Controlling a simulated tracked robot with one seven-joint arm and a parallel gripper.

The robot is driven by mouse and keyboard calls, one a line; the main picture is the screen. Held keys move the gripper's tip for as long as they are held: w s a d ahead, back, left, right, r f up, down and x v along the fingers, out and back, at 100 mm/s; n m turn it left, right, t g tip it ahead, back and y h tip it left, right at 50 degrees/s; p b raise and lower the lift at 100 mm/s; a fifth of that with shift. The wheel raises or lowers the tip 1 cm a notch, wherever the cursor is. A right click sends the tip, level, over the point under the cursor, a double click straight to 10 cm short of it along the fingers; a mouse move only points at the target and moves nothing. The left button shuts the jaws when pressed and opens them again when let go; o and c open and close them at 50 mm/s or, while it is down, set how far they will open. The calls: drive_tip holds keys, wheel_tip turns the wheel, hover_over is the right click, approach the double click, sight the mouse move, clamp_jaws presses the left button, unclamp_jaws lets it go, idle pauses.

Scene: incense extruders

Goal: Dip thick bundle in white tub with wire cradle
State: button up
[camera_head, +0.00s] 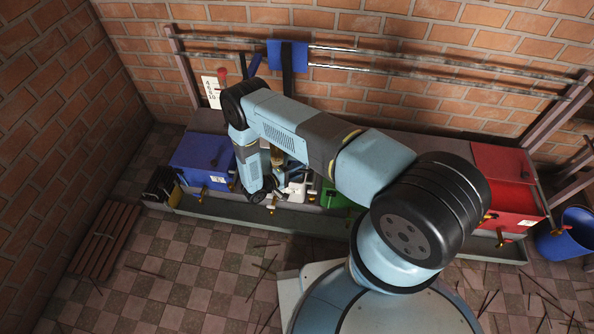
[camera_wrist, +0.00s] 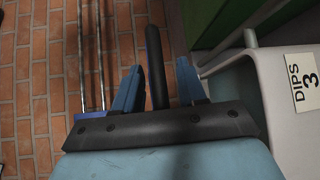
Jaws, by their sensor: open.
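My gripper (camera_wrist: 159,67) shows in the wrist view with its two blue fingers apart. A thick dark rod (camera_wrist: 156,75) stands between them; I cannot tell whether it is the bundle or something behind, or whether a finger touches it. A white tub (camera_wrist: 240,100) with a "DIPS 3" label is just right of the fingers. In the head view the white tub (camera_head: 296,191) is partly hidden by my arm, beside a small tan object (camera_head: 279,158) that I cannot identify. My fingertips are hidden there. I cannot make out the wire cradle in either view.
A blue bucket (camera_head: 568,236) stands right. Thin sticks litter the tiled floor.

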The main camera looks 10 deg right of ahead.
drive_tip(key=shift+w+d, duration=0.1)
drive_tip(key=shift+d, duration=0.05)
clamp_jaws()
idle(0.4)
